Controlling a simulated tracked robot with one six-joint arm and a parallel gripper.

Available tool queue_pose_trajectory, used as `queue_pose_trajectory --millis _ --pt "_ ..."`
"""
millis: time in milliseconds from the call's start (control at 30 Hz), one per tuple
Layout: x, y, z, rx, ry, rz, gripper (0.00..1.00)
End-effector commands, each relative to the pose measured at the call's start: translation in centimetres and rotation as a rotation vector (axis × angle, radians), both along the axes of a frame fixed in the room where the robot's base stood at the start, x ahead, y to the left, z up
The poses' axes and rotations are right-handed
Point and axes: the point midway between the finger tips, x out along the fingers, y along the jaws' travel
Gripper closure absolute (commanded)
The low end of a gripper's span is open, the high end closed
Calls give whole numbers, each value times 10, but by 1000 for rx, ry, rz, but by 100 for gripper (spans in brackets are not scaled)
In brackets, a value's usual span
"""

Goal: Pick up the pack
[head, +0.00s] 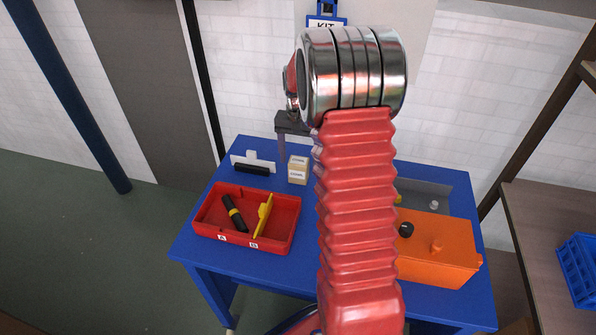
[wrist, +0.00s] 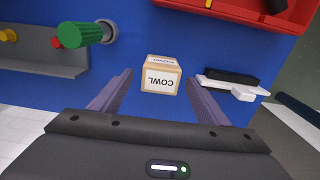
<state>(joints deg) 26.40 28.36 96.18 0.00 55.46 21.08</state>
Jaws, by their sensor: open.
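The pack looks to be a small tan box with white labels reading COWL (wrist: 160,78). It stands on the blue table, and it also shows in the head view (head: 298,172) at the back middle, just left of my arm. My gripper (wrist: 159,77) is open and empty. In the wrist view its two fingers lie on either side of the box in the picture, with blue table visible between each finger and the box. In the head view my arm hides much of the gripper, and only a dark part of it shows above and behind the box.
A red tray (head: 208,232) with a black-and-yellow tool and a yellow part sits front left. A white piece with a black bar (head: 252,166) lies left of the box. An orange box (head: 440,262) and a grey tray (wrist: 45,55) with a green cylinder (wrist: 82,33) are to the arm's other side.

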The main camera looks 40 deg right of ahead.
Motion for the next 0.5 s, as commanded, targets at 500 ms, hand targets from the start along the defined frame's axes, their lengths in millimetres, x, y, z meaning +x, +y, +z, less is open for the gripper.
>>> queue_pose_trajectory --millis 500 --pt "0 1 -14 0 0 1 31"
